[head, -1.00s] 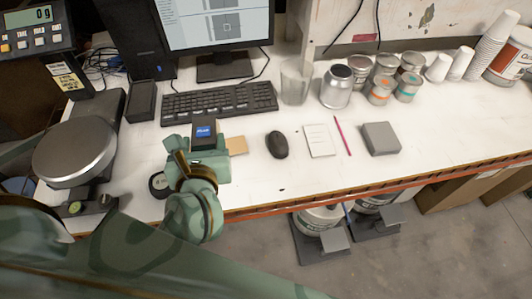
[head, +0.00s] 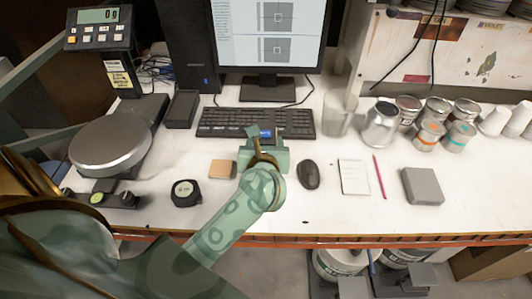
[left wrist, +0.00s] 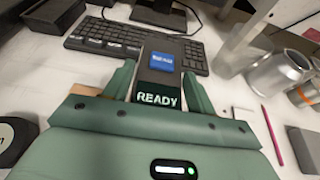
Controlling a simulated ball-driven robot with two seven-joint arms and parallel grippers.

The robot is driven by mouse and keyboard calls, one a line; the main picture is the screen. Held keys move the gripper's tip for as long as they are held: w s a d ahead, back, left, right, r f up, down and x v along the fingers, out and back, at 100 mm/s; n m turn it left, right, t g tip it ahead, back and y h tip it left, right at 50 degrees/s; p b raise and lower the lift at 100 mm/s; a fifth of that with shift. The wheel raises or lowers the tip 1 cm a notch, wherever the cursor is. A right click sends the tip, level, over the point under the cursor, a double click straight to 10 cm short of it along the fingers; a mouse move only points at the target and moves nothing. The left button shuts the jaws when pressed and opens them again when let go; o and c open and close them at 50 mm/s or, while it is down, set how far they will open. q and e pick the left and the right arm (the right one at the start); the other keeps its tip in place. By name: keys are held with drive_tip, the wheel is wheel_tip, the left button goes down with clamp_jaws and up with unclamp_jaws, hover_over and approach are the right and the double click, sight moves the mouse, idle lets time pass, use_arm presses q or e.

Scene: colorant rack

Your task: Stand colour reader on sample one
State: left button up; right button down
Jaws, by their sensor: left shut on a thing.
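The colour reader is a dark upright device with a blue button and a READY display. In the left wrist view the reader (left wrist: 160,70) stands between the two green fingers of my left gripper (left wrist: 158,92), which is shut on it. My right gripper is not in view.
A keyboard (head: 257,123) is behind the gripper and a mouse (head: 308,174) is to its right. A white card (head: 354,177), pink pencil (head: 380,177) and grey box (head: 422,186) lie farther right. A black round object (head: 186,193) and scale (head: 110,145) are left. Cans stand at the back right.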

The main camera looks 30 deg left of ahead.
use_arm(q)
drive_tip(key=shift+w+f+b, duration=0.2)
drive_tip(key=shift+f+b, duration=0.15)
drive_tip(key=shift+f, duration=1.3)
drive_tip(key=o, duration=1.5)
drive_tip(key=shift+f, duration=0.2)
drive_tip(key=shift+c, duration=0.2)
drive_tip(key=shift+r, duration=0.25)
drive_tip(key=v, duration=1.2)
drive_tip(key=shift+p, duration=0.35)
drive_tip(key=shift+f, duration=0.1)
